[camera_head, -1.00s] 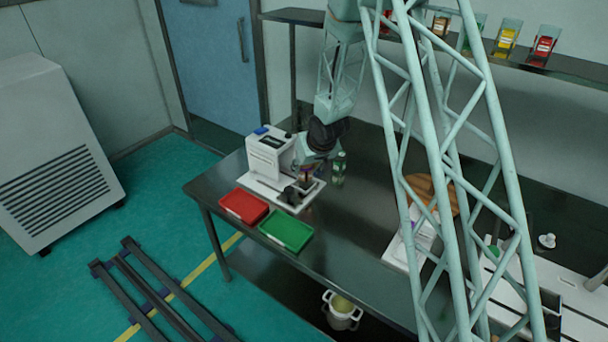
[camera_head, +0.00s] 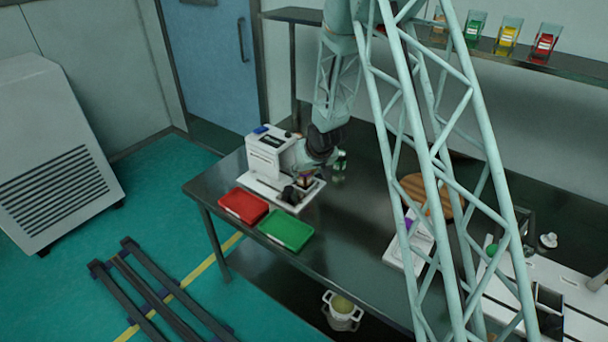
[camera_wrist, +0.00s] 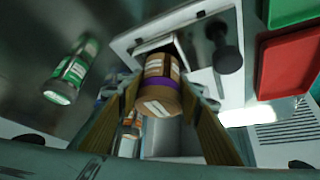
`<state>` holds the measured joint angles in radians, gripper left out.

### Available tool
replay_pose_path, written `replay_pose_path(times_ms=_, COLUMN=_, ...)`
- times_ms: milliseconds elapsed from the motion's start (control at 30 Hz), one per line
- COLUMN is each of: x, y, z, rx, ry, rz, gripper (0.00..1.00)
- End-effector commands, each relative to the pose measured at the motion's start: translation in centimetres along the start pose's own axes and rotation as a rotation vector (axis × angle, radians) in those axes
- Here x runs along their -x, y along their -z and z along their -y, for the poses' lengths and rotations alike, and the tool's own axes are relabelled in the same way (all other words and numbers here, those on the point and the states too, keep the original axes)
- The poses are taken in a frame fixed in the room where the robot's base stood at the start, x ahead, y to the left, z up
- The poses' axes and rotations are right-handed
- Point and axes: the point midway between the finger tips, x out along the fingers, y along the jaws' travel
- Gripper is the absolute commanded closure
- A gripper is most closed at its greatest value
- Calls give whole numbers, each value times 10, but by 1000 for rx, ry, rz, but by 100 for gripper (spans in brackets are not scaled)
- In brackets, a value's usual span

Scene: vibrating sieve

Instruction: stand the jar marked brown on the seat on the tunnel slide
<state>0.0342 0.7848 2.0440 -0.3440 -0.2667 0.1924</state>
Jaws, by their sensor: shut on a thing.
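The brown jar (camera_wrist: 160,84), with a pale label and a purple band, is between the fingers of my gripper (camera_wrist: 160,108) in the wrist view. The gripper is shut on it. In the head view my gripper (camera_head: 306,178) is low over the white slide plate (camera_head: 262,190) at the front of the white machine (camera_head: 268,154). The plate's pale frame (camera_wrist: 128,42) lies beyond the jar in the wrist view. The seat is hidden by the jar and gripper, and I cannot tell whether the jar touches it.
A dark knob (camera_wrist: 228,58) stands close to the jar. A green-labelled jar (camera_wrist: 72,70) is to the left; an orange-labelled thing (camera_wrist: 130,126) is partly hidden. Red (camera_head: 244,206) and green (camera_head: 287,230) trays lie at the table's front edge. Several coloured jars stand on the shelf (camera_head: 585,68).

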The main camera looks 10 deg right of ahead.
Motion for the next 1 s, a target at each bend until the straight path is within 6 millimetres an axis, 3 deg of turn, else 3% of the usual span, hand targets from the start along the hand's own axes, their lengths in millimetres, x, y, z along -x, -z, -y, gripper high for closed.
replay_pose_path(times_ms=333, x=-3, y=-2, z=0, rx=0, ry=0, rz=0, gripper=80)
replay_pose_path(times_ms=367, x=-2, y=-2, z=0, rx=0, ry=0, rz=0, gripper=65)
replay_pose_path(times_ms=500, x=-2, y=-1, z=0, rx=0, ry=0, rz=0, gripper=53)
replay_pose_path(times_ms=1000, x=1, y=1, z=0, rx=0, ry=0, rz=0, gripper=53)
